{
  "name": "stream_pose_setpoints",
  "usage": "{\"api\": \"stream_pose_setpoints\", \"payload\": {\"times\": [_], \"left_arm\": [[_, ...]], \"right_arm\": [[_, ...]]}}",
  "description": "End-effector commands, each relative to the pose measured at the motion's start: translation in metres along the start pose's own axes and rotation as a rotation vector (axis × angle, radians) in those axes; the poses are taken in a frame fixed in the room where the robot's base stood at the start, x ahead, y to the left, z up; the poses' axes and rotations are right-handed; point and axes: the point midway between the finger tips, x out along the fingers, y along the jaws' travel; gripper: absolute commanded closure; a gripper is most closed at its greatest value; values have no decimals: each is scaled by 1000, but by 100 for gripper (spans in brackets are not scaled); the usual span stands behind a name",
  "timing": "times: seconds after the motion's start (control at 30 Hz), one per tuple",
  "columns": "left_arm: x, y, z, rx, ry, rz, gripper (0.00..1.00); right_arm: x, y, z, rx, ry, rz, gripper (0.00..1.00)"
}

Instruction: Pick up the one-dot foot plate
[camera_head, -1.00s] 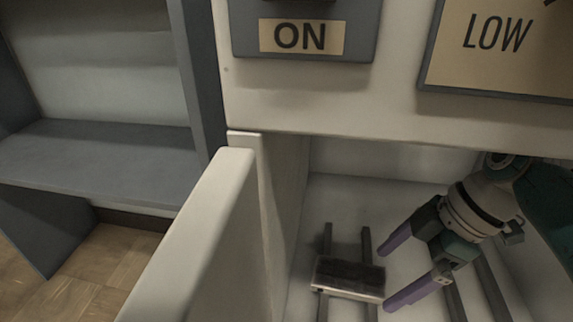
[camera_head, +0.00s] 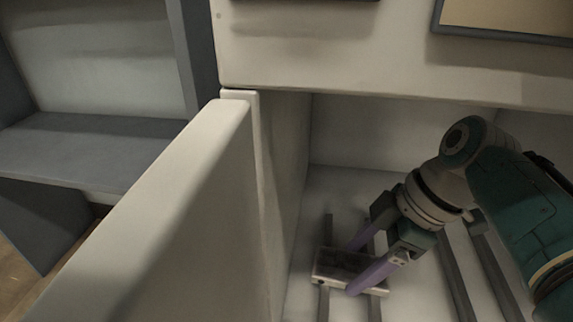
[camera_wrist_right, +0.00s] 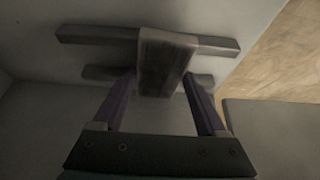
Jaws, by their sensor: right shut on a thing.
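The foot plate (camera_head: 334,268) is a small dark block with a pale near edge. A small dark dot shows at the left of that edge in the head view. It lies across two dark rails on the pale floor of the compartment. My right gripper (camera_head: 353,271) has its purple fingers on either side of the plate and is shut on it. The plate (camera_wrist_right: 164,60) also shows between the fingers in the right wrist view, still at the rails. My left gripper is not in view.
A pale upright panel (camera_head: 165,215) stands left of the compartment. More dark rails (camera_head: 456,285) lie to the right. A grey shelf unit (camera_head: 95,145) stands at far left.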

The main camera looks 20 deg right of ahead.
Motion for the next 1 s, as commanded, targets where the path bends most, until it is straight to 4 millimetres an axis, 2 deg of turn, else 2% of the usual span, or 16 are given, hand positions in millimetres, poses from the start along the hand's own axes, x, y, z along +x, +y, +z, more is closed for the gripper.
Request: {"api": "stream_pose_setpoints", "payload": {"times": [0.07, 0.53, 0.83, 1.0], "left_arm": [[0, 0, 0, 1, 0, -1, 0], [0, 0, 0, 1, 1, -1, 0], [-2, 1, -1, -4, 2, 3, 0], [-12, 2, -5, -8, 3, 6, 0]], "right_arm": [[0, 0, 0, 0, -1, 0, 46], [0, 0, 1, 0, -2, 0, 99], [-2, 0, 0, 0, -1, 0, 100], [-14, 1, -5, -1, -2, 2, 100]]}}
